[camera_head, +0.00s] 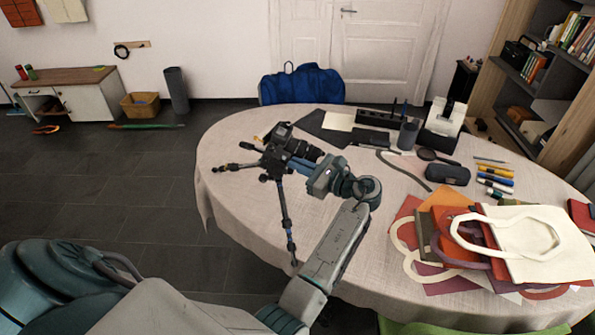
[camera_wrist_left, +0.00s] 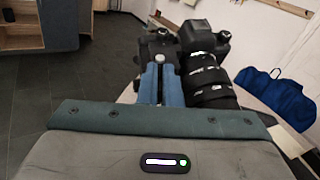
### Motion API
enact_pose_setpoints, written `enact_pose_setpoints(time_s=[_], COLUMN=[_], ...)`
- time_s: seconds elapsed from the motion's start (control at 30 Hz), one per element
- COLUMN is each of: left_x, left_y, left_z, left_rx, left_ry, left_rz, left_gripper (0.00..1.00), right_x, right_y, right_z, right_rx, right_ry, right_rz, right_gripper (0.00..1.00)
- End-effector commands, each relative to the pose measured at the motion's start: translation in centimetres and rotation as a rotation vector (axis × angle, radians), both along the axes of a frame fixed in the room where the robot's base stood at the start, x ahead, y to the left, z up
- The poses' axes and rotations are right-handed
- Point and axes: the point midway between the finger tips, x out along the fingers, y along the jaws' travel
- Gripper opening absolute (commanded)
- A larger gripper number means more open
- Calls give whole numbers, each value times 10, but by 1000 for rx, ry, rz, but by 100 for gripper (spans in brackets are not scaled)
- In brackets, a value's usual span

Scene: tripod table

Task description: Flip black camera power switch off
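The black camera (camera_head: 282,140) sits on a small black tripod (camera_head: 284,212) at the left part of the round table. In the left wrist view the camera body (camera_wrist_left: 203,38) shows at the top centre, with its lens (camera_wrist_left: 210,85) pointing back toward me. My left gripper (camera_head: 297,165) reaches in from the right of the camera, close beside the lens. Its blue fingers (camera_wrist_left: 162,82) lie side by side with only a thin gap and hold nothing visible. A pale round knob shows near the fingertips. I cannot make out the power switch or whether the fingers touch the camera. My right gripper is not in view.
The round table (camera_head: 225,170) has a light cloth. Papers, a pen cup (camera_head: 408,134), a dark case (camera_head: 447,174) and markers lie at the back and right. Bags (camera_head: 525,245) pile up at the front right.

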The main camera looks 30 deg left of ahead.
Motion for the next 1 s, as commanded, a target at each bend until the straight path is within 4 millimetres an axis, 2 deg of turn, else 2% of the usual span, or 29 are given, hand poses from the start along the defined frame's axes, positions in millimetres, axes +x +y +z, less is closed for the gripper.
enact_pose_setpoints(time_s=[0.4, 0.93, 1.0], left_x=[9, 10, 10], left_y=[1, 1, 1], left_z=[1, 1, 1], left_rx=[-36, -42, -42], left_ry=[-71, -81, -81], left_rz=[183, 207, 207], left_gripper=[0, 0, 15], right_x=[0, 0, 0], right_y=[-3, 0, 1], right_z=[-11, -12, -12], right_rx=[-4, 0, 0], right_ry=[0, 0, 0], right_rz=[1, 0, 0], right_gripper=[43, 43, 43])
